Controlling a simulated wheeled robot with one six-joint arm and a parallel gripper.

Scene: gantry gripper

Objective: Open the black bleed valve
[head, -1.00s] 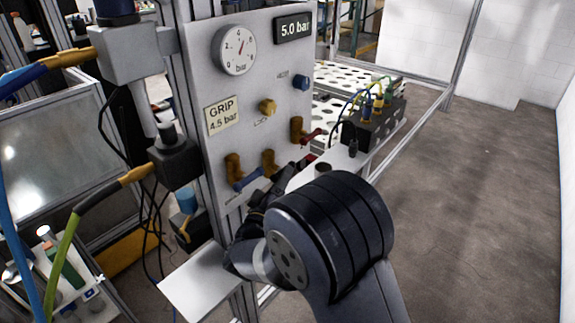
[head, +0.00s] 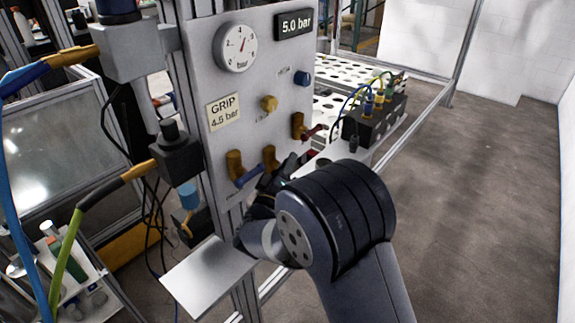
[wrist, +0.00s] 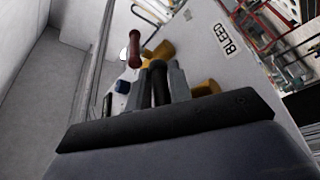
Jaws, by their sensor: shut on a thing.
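The black bleed valve's handle (wrist: 158,84) stands between my gripper's two grey fingers in the wrist view, and my gripper (wrist: 159,80) is shut on it. A brass valve body (wrist: 205,88) is just to the right, and the BLEED label (wrist: 227,39) is on the panel beyond. In the head view my gripper (head: 280,182) is at the lower edge of the panel (head: 240,120), by the middle brass valve (head: 269,156). My wrist hides most of the black handle there, so its exact angle is unclear.
The blue-handled valve (head: 235,165) is close on the left and the red-handled valve (head: 299,126) on the right. A pale shelf (head: 205,273) juts out below. Open floor lies to the right.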

